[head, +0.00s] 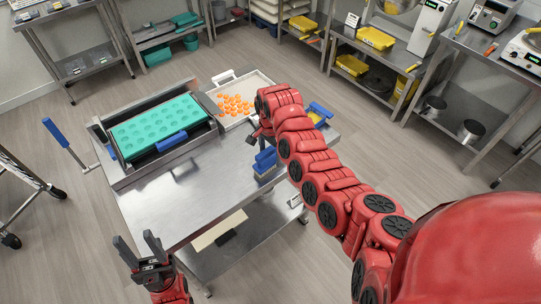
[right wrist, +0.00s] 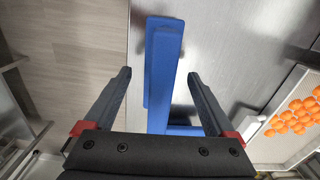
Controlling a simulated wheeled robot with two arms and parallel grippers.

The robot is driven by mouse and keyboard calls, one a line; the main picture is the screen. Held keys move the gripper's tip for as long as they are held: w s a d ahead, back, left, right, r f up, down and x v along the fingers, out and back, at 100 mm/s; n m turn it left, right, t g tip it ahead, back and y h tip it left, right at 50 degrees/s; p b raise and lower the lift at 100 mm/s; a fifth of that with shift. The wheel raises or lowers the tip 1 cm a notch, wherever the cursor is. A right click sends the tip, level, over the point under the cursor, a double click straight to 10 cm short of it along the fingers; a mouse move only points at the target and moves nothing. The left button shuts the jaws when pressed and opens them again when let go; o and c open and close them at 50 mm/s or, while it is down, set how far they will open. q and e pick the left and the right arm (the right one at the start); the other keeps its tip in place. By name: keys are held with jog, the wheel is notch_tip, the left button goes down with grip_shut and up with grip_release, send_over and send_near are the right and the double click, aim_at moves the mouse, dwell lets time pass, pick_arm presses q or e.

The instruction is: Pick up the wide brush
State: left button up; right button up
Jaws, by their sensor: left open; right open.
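A blue brush (head: 265,160) with a pale lower part stands on the steel table, near its right edge; it appears to be the wide brush. My right gripper (head: 254,131) is above and beside it in the head view, its fingers partly hidden by my wrist. In the right wrist view my right gripper (right wrist: 158,74) is open and empty, with a long blue piece (right wrist: 162,75) showing between and beyond its fingers. I cannot tell whether they touch. My left gripper (head: 136,240) is open and empty at the table's front left corner.
A teal mould (head: 158,125) sits in a metal frame on the steel table (head: 190,195). Behind it is a tray (head: 262,84) of orange gummies. A blue and yellow item (head: 319,112) lies at the right, partly behind my arm. The table's front middle is clear.

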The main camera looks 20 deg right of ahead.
jog(key=shift+w+f, duration=0.1)
jog(key=shift+f, duration=0.75)
grip_shut()
